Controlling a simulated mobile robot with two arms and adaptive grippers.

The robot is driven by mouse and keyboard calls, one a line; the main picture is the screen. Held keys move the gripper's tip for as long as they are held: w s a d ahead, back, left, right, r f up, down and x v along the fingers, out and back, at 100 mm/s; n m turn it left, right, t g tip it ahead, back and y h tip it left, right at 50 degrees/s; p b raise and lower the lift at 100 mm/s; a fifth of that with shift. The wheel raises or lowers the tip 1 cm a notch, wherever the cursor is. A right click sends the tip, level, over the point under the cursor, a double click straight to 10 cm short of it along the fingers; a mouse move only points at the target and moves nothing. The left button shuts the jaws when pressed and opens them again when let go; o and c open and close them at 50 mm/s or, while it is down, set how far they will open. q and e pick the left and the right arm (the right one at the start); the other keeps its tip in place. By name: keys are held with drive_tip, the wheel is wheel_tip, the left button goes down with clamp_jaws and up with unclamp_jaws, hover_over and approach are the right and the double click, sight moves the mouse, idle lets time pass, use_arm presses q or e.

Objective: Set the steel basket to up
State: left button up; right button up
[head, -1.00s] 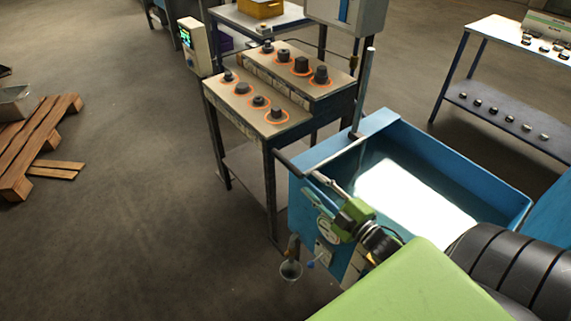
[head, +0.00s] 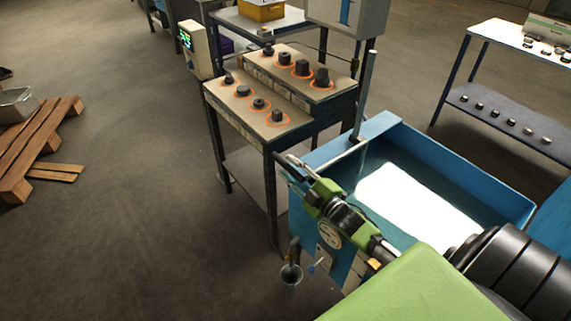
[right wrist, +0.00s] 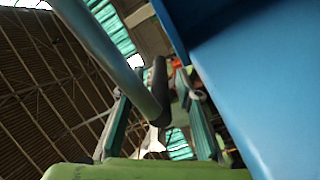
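The blue quench tank (head: 519,212) stands at centre right with a bright white patch inside it. The steel basket itself cannot be made out in the tank. A steel post (head: 366,92) rises at the tank's rear left corner, and a thin bar (head: 336,154) runs from it over the left edge. My right gripper (head: 287,167) is at the bar's outer end, just outside the tank's left wall. In the right wrist view, its fingers (right wrist: 158,125) are apart, with a grey bar (right wrist: 108,58) and its black grip (right wrist: 159,82) showing between them. Contact cannot be told. My left gripper is out of view.
A stepped bench (head: 230,99) with dark billets in orange rings stands left of the tank. A shelf rack (head: 500,112) with small parts stands right. Wooden pallets (head: 35,160) lie far left; the floor between is clear.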

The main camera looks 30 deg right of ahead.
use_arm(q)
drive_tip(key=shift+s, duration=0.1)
use_arm(e)
drive_tip(key=shift+w+a, duration=0.1)
drive_tip(key=shift+w, duration=1.15)
